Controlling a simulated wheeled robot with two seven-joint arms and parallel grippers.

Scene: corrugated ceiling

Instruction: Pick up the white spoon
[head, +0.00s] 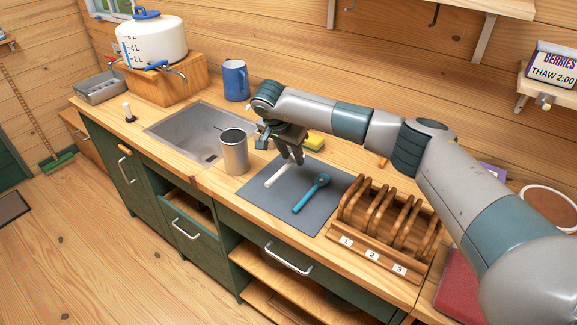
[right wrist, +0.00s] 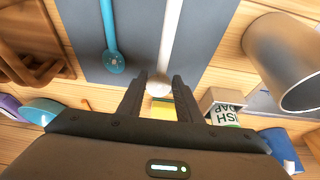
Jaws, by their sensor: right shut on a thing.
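The white spoon (head: 276,178) shows its handle over the grey mat (head: 282,208) in the head view; its other end is hidden by my right gripper (head: 293,158). In the right wrist view the spoon (right wrist: 170,35) has its rounded end between the fingertips of my right gripper (right wrist: 158,88), which is shut on it. I cannot tell whether the spoon touches the mat. A teal spoon (head: 311,193) lies on the mat beside it, and also shows in the right wrist view (right wrist: 109,35). My left gripper is not in view.
A metal cup (head: 234,153) stands left of the mat, near the sink (head: 185,133). A numbered wooden rack (head: 366,249) stands right of the mat. A yellow sponge (head: 315,141) and a blue mug (head: 235,80) are behind. The mat's front part is clear.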

